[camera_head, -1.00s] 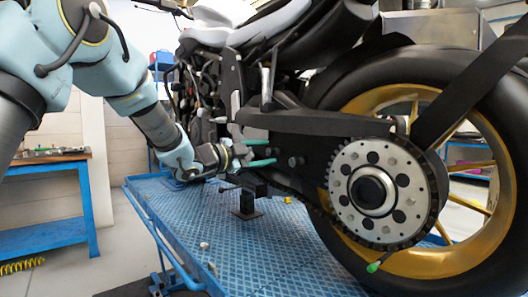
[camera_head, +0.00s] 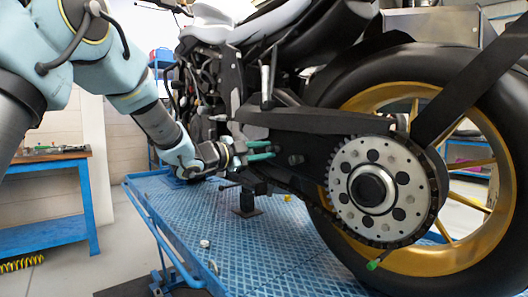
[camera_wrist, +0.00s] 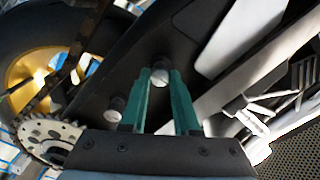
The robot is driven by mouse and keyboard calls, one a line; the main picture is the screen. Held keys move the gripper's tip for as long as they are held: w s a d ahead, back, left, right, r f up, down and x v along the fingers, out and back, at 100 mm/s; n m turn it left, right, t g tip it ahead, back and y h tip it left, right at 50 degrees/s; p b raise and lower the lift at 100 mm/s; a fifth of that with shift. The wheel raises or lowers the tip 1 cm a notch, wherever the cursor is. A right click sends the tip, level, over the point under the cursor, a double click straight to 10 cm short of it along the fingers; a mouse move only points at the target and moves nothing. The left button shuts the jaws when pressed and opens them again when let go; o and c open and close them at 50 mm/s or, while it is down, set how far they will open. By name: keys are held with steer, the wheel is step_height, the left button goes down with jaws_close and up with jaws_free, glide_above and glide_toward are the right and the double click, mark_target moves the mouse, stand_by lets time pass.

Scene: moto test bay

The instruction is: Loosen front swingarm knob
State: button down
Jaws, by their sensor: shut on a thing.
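My gripper (camera_head: 274,150) has two green fingers and reaches in from the left to the side of the black swingarm (camera_head: 322,124). In the wrist view the green fingers (camera_wrist: 160,75) are shut on the front swingarm knob (camera_wrist: 159,79), a small grey round knob between their tips. The fingers hide its sides, and in the head view they mostly cover it. A second, similar knob (camera_head: 296,160) sits nearer the rear wheel, free of the fingers. It also shows left of the fingers in the wrist view (camera_wrist: 114,108).
The rear wheel (camera_head: 470,245) with its sprocket (camera_head: 345,180) stands to the right. The motorcycle is on a blue lift platform (camera_head: 270,255). A small loose part (camera_head: 204,244) lies on it. A workbench (camera_head: 45,200) stands at the far left.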

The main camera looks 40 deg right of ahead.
steer(key=shift+n+p, duration=0.35)
steer(key=shift+n, duration=0.05)
steer(key=n+p, duration=0.1)
steer(key=n, duration=0.1)
steer(key=n+p, duration=0.1)
steer(key=p, duration=0.1)
steer(key=shift+r+n, duration=0.2)
steer(key=shift+n, duration=0.2)
steer(key=n+p, duration=0.2)
steer(key=n, duration=0.1)
steer(key=shift+n+p, duration=0.3)
steer(key=shift+p, duration=0.1)
steer(key=n+p, duration=0.3)
steer(key=shift+n, duration=0.4)
steer(key=n+p, duration=0.5)
steer(key=n, duration=0.1)
steer(key=n+p, duration=0.3)
steer(key=n, duration=0.2)
steer(key=shift+f+p, duration=0.15)
steer(key=shift+p, duration=0.15)
steer(key=shift+f+n, duration=0.1)
steer(key=shift+n, duration=0.2)
